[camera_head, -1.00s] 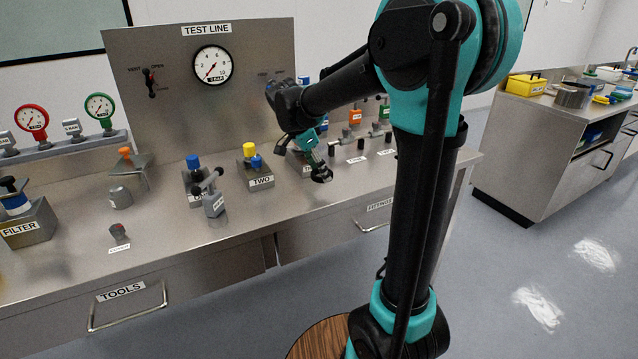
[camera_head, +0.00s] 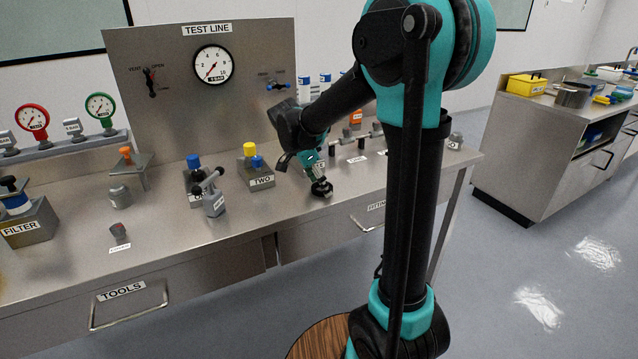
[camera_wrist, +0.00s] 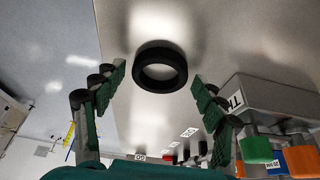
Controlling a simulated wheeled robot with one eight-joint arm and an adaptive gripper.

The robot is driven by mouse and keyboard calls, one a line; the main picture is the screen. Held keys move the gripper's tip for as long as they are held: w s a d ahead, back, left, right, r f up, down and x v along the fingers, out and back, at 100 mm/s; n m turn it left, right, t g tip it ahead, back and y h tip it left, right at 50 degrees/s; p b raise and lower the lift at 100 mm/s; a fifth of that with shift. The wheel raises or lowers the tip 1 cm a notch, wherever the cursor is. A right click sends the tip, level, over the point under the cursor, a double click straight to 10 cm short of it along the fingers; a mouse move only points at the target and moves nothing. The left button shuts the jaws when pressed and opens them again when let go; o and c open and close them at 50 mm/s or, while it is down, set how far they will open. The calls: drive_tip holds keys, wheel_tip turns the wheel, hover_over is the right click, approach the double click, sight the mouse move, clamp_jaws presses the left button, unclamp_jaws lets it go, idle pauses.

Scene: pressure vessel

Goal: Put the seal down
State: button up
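The seal is a thick black ring (camera_wrist: 160,68), seen in the wrist view beyond my fingertips, with clear gaps between it and both green-padded fingers. In the head view the seal (camera_head: 322,189) appears to lie flat on the steel bench, near its front edge and right of the block marked TWO. My gripper (camera_head: 317,174) is just above it, pointing down. In the wrist view my gripper (camera_wrist: 157,82) is open, with one finger to each side of the ring.
The block marked TWO (camera_head: 261,181) stands left of my gripper. A grey labelled block (camera_wrist: 275,98) is close by on the right in the wrist view, beside green and orange parts. The bench (camera_head: 170,225) has clear room at the front left.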

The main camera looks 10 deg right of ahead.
idle(0.3)
drive_tip(key=v, duration=1.2)
drive_tip(key=shift+r, duration=0.2)
